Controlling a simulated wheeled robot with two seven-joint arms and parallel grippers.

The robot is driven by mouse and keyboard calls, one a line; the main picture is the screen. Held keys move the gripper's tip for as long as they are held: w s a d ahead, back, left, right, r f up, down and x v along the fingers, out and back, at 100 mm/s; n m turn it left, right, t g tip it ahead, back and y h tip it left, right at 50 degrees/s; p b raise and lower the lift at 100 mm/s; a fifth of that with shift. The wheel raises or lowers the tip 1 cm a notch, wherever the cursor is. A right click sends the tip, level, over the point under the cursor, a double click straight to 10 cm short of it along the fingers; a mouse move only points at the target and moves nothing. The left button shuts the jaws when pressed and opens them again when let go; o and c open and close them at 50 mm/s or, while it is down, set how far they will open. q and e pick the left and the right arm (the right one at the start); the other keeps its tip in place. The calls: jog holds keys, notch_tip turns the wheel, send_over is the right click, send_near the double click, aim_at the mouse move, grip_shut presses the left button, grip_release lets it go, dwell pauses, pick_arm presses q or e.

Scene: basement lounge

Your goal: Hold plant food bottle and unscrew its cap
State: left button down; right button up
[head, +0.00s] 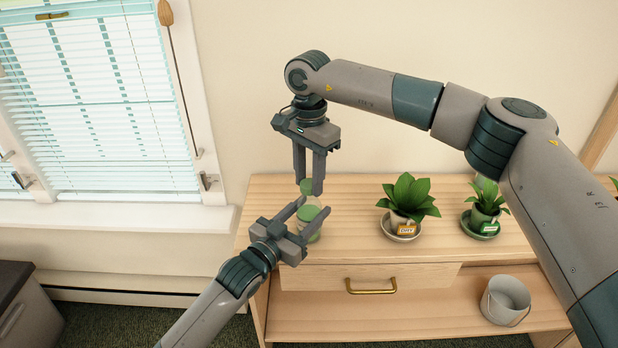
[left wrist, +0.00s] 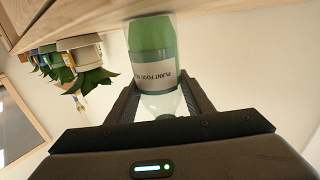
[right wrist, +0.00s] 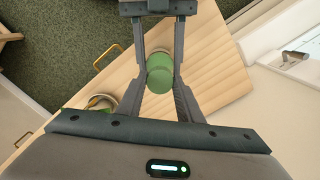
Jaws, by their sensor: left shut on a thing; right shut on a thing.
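The plant food bottle (head: 314,232) is upright over the left end of the wooden cabinet top; I cannot tell whether its base touches. In the left wrist view the bottle (left wrist: 153,60) appears upside down, with green lower part, white label and pale narrowing top. My left gripper (head: 309,214) is shut around the bottle from the front. My right gripper (head: 309,187) points down from above, shut on the green cap (head: 306,187). The cap (right wrist: 160,73) sits between the right fingers in the right wrist view. I cannot tell whether cap and bottle are joined.
Two potted plants, one with an orange tag (head: 408,205) and one with a green tag (head: 485,210), stand on saucers to the right on the cabinet top (head: 352,240). A grey bucket (head: 506,300) is on the shelf below. A window with blinds (head: 100,100) is at left.

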aim_at(309, 183)
jog(key=shift+r, duration=0.15)
dwell(0.8)
jog(key=shift+r, duration=0.75)
jog(key=shift+r, duration=0.25)
jog(key=shift+r, duration=2)
pick_arm(q)
jog(key=c, duration=0.8)
grip_release()
